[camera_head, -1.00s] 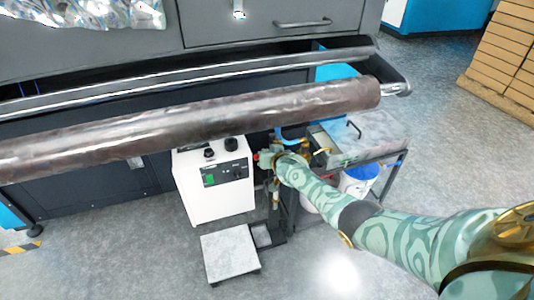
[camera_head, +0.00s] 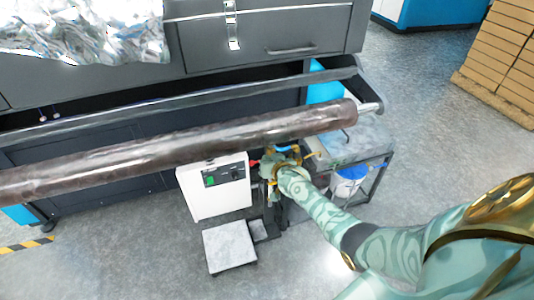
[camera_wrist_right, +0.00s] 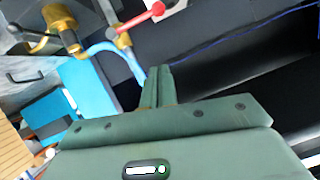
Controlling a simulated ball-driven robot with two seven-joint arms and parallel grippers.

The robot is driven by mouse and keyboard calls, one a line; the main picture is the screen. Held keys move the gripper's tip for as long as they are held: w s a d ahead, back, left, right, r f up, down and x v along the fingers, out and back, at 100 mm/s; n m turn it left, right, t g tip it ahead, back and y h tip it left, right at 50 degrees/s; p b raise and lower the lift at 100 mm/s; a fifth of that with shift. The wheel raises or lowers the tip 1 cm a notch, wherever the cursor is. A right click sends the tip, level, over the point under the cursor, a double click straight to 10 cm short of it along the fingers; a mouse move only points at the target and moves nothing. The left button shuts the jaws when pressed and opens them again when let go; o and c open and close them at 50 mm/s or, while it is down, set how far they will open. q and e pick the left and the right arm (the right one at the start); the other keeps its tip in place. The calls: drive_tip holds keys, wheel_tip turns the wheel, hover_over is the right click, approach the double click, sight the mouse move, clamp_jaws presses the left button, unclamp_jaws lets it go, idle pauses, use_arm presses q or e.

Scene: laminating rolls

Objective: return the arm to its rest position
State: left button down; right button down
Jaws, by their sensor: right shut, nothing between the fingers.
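My right arm comes in from the lower right in the head view, and its gripper (camera_head: 270,164) is beside the white control box, close to some pipes and valves. In the right wrist view the right gripper's fingers (camera_wrist_right: 159,86) are together with nothing between them. A valve with a red handle (camera_wrist_right: 142,20) and a blue hose (camera_wrist_right: 112,48) show just beyond the fingertips; I cannot tell whether they touch. My left gripper is not in view.
A long dark roll (camera_head: 180,150) spans the machine (camera_head: 260,45) above the gripper. A white control box (camera_head: 216,188) and a small platform (camera_head: 229,247) stand to its left. A metal cart (camera_head: 352,142) is at its right. Stacked boxes (camera_head: 502,62) stand far right. Open floor lies in front.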

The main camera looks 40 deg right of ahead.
idle(0.6)
drive_tip(key=s+a+f+n+g+y, duration=0.1)
drive_tip(key=s+a+f+n+g, duration=0.25)
drive_tip(key=s+f, duration=0.9)
drive_tip(key=s+a+f+n+g, duration=0.3)
drive_tip(key=s+a+f, duration=0.1)
drive_tip(key=s+f, duration=0.8)
drive_tip(key=s+a+f+g, duration=0.2)
drive_tip(key=s, duration=1)
drive_tip(key=s+a+f+n+g, duration=0.1)
drive_tip(key=s+a+g, duration=0.1)
drive_tip(key=s, duration=1)
drive_tip(key=s+a+f+n+g+y, duration=0.1)
drive_tip(key=s+a+f+g, duration=0.1)
drive_tip(key=s, duration=1.1)
drive_tip(key=shift+f, duration=0.35)
